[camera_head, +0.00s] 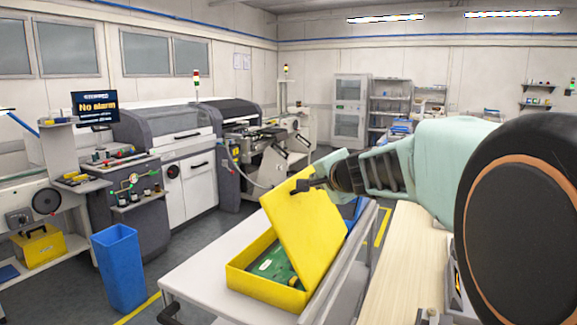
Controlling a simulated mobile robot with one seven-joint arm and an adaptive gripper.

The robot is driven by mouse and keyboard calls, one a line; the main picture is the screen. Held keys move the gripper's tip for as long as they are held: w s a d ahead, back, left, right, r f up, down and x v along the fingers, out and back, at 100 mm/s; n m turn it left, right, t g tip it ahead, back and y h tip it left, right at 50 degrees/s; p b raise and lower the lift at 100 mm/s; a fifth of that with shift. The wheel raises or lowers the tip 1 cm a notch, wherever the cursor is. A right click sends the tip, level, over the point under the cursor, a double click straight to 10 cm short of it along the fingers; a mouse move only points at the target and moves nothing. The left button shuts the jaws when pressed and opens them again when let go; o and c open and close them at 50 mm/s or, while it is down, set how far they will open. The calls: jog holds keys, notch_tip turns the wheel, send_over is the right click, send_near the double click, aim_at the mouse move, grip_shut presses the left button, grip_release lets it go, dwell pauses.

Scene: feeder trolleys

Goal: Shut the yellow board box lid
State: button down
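The yellow board box (266,285) sits on a white trolley with its lid (310,232) raised at a steep tilt. A green circuit board (274,267) shows inside the open box. My gripper (303,186) is at the upper part of the lid, close to its top edge. It looks in contact with the lid or just in front of it; I cannot tell which. The fingers are small and dark here, so their opening is unclear. The lid hides the right part of the box's inside.
The white trolley top (215,275) is bare left of the box. A blue bin (119,268) stands on the floor at the left. A light wooden surface (405,262) lies to the right. Machines with a "No alarm" screen (95,107) stand behind.

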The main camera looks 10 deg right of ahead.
jog(key=w+a+p, duration=0.1)
jog(key=p, duration=0.2)
jog(key=w+a+g+p, duration=0.1)
jog(key=a+p, duration=0.1)
jog(key=p, duration=0.1)
jog(key=shift+n+h, duration=0.4)
jog(key=w+a+f, duration=0.4)
jog(key=a+f, duration=0.2)
jog(key=f, duration=0.1)
jog(key=w+a+f, duration=0.4)
jog(key=a+f, duration=0.1)
jog(key=f, duration=0.2)
jog(key=shift+a+f+g, duration=0.3)
jog(key=shift+a+f, duration=0.05)
jog(key=shift+f, duration=0.05)
jog(key=shift+s, duration=0.1)
